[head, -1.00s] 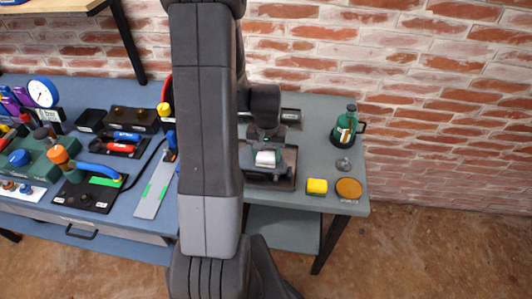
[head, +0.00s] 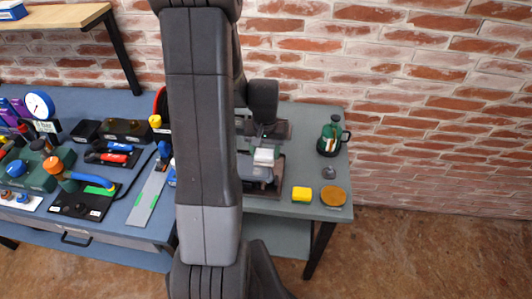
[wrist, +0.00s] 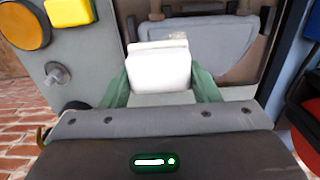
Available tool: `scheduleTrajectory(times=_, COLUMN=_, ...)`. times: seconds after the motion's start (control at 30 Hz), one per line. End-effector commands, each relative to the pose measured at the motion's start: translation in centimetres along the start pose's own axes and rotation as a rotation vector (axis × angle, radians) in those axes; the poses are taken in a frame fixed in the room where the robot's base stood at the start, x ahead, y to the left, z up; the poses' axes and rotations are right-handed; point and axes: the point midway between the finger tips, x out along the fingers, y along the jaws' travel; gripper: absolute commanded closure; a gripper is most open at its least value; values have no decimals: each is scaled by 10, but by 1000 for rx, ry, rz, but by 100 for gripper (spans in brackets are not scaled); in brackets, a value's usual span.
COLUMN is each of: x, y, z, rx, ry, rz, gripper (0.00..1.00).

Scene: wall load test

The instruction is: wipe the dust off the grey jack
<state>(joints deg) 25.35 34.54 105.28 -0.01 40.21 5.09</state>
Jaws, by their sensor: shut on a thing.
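My gripper (wrist: 160,85) is shut on a white pad (wrist: 160,62), which sits between its green fingers. The pad also shows as a white block in the head view (head: 264,156). Beyond it in the wrist view lies a smooth grey body (wrist: 225,45) in a brownish frame, probably the grey jack; in the head view it shows below the pad (head: 258,172). The pad overlaps its near edge in the wrist view; I cannot tell whether they touch. My arm hides part of the jack in the head view, and dust on it is hard to make out.
A yellow sponge (head: 302,194), a round orange-brown disc (head: 333,196), a small metal knob (head: 328,172) and a green bottle-like item (head: 331,138) stand to the right on the grey bench. Tools crowd the blue bench (head: 150,222) at left. A brick wall closes the back.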

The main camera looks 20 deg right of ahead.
Motion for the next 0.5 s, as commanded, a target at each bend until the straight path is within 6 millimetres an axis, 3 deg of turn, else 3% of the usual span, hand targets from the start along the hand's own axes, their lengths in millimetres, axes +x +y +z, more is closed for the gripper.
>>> scheduleTrajectory(times=0.2, x=-19, y=-2, z=-1, rx=-2, ry=2, rz=0, gripper=69)
scheduleTrajectory(times=0.5, x=-20, y=-3, z=-1, rx=-2, ry=1, rz=0, gripper=69)
